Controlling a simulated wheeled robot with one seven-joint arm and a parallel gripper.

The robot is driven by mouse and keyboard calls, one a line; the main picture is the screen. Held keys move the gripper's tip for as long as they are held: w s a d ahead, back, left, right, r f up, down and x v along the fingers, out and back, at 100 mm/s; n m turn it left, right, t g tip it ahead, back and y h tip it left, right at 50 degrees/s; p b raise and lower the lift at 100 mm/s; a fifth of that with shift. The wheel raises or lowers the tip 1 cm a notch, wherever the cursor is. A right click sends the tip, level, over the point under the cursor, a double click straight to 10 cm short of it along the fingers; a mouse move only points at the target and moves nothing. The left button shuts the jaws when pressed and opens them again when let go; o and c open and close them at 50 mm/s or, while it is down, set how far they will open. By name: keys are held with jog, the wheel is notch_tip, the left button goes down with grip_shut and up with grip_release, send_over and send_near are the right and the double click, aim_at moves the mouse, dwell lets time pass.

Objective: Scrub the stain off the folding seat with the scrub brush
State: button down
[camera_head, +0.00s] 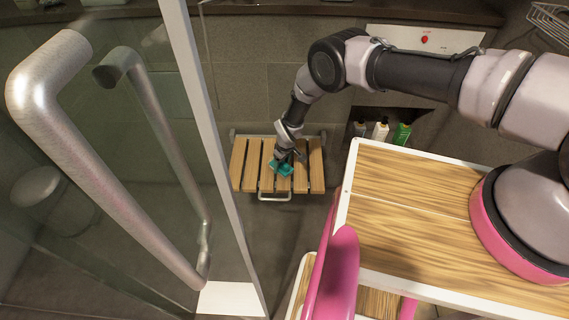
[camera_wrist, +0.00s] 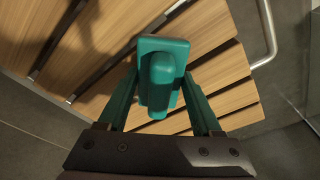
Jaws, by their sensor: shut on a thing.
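The folding seat (camera_head: 239,165) is a row of wooden slats on a metal frame, folded down from the wall in the head view. Its slats (camera_wrist: 215,30) fill much of the wrist view. My gripper (camera_head: 284,158) is over the middle of the seat. In the wrist view my gripper (camera_wrist: 158,105) is shut on the scrub brush (camera_wrist: 163,62), a teal block with a raised grip. The brush (camera_head: 281,169) is at the slats; the wrist view does not show clearly whether its underside touches them. No stain shows on the visible slats; the brush and gripper cover part of them.
A glass door with a large metal handle (camera_head: 100,180) stands at the left. A wall niche with several bottles (camera_head: 381,131) is right of the seat. A metal rail (camera_wrist: 268,35) runs along the seat's edge. Dark floor lies around the seat.

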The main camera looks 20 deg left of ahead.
jog(key=shift+s+a+f, duration=0.1)
jog(key=shift+s+a, duration=0.2)
jog(key=shift+a, duration=0.4)
jog(key=shift+s+a+f, duration=0.1)
jog(key=shift+s+a, duration=0.2)
jog(key=shift+a, duration=0.4)
jog(key=shift+s+a+r, duration=0.1)
jog(key=shift+s+a, duration=0.15)
jog(key=shift+a, duration=0.8)
jog(key=shift+s+a+r, duration=0.1)
jog(key=shift+s+a, duration=0.2)
jog(key=shift+a, duration=0.7)
jog(key=shift+s+a+r, duration=0.1)
jog(key=shift+s+a, duration=0.15)
jog(key=shift+a, duration=0.8)
notch_tip(320, 180, up, 2)
jog(key=shift+w+a, duration=0.1)
jog(key=shift+r, duration=2)
jog(key=shift+r, duration=1.5)
